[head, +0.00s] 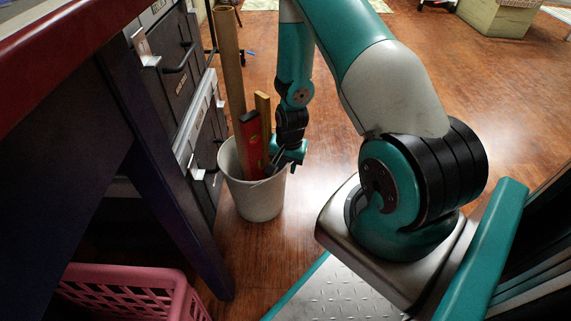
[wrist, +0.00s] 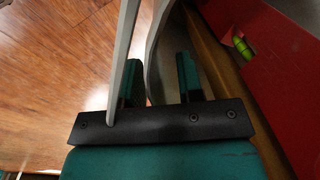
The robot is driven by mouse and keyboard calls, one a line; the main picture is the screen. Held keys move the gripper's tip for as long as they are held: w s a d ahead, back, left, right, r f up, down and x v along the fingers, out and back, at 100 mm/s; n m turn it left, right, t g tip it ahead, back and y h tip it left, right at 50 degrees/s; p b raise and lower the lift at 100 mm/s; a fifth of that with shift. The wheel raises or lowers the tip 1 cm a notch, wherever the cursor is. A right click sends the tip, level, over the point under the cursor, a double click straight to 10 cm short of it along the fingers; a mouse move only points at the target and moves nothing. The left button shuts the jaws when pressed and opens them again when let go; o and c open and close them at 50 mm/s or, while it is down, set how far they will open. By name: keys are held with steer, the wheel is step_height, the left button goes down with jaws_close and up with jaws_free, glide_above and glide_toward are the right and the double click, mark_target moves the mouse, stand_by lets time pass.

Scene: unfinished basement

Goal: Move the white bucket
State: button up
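The white bucket (head: 256,190) stands upright on the wood floor beside the drawer cabinet in the head view. It holds a red spirit level, a wooden bar, a tall brown tube and other tools. My gripper (head: 280,165) points down at the bucket's right rim. In the wrist view the teal fingers of my gripper (wrist: 160,80) stand apart. A pale curved edge of the bucket (wrist: 155,50) lies between them, and a thin pale strip crosses near the left finger. I cannot tell whether either finger touches the bucket.
The red spirit level (head: 251,143) and brown tube (head: 229,65) rise from the bucket close to my arm. The drawer cabinet (head: 180,75) is just left. A pink basket (head: 135,288) sits under the dark table at the lower left. Floor beyond is mostly clear.

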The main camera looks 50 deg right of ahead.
steer(key=shift+r, duration=0.1)
step_height(320, 180, up, 17)
steer(key=s+p, duration=0.1)
steer(key=p, duration=0.8)
steer(key=shift+d, duration=0.3)
steer(key=shift+s+a, duration=0.1)
steer(key=shift+s, duration=0.05)
